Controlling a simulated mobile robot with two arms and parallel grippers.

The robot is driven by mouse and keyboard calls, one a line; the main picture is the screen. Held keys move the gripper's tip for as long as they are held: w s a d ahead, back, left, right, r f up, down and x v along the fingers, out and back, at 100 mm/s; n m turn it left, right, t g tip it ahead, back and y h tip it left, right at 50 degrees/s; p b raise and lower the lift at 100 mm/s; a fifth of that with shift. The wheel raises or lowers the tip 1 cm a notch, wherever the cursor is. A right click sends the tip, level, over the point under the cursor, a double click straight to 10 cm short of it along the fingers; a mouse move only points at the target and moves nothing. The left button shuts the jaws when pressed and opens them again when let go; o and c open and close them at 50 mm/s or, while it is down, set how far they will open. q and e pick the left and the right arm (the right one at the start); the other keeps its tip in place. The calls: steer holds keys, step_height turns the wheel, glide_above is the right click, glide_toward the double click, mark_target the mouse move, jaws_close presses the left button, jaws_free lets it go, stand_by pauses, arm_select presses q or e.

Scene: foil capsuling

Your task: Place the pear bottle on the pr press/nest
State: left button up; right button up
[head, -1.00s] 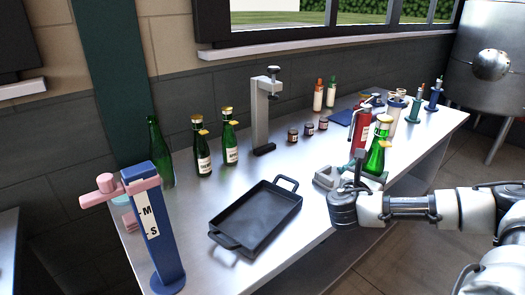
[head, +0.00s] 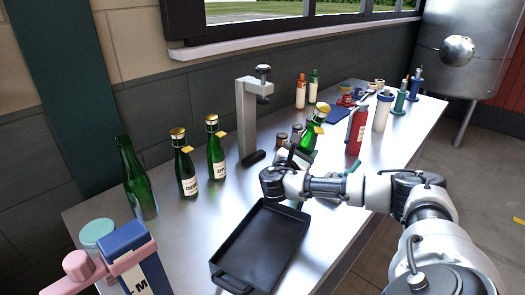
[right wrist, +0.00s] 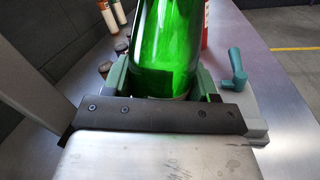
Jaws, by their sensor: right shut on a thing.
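A green bottle with a gold cap and yellow neck tag (head: 313,130), which I take for the pear bottle, stands nearly upright at my right gripper (head: 295,168). The right wrist view shows the bottle's green glass body (right wrist: 168,45) close up, between the jaws of my right gripper (right wrist: 160,85), which is shut on it. The bottle's label and base are mostly hidden. A grey-green device with a teal lever (right wrist: 235,68) is beside and below it; the arm hides much of it in the head view. I cannot tell whether the bottle touches it. My left gripper is out of view.
Two gold-capped bottles (head: 187,165) (head: 216,150) and an uncapped green bottle (head: 137,180) stand left. A grey post stand (head: 247,125) is behind, a black tray (head: 258,250) in front. A red extinguisher (head: 357,130) stands right. A blue-and-pink stand (head: 125,262) is front left.

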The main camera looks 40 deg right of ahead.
steer(key=w+f, duration=0.1)
steer(key=w, duration=0.3)
steer(key=w+f, duration=0.1)
steer(key=w, duration=0.3)
steer(key=w+a+f, duration=0.1)
steer(key=w, duration=0.3)
steer(key=shift+w+a+f, duration=0.1)
steer(key=shift+w+f, duration=0.2)
steer(key=shift+w, duration=0.1)
steer(key=shift+w+f+b, duration=0.2)
steer(key=shift+f+b, duration=0.25)
steer(key=shift+f, duration=0.25)
steer(key=shift+w+a+n+p, duration=0.15)
steer(key=shift+w+n+p, duration=0.3)
steer(key=shift+w+n, duration=0.5)
steer(key=shift+c, duration=0.6)
steer(key=shift+w+n, duration=0.15)
steer(key=shift+n, duration=0.5)
steer(key=shift+f+n, duration=0.3)
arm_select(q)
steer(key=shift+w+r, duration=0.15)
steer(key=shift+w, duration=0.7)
arm_select(e)
steer(key=shift+f, duration=0.15)
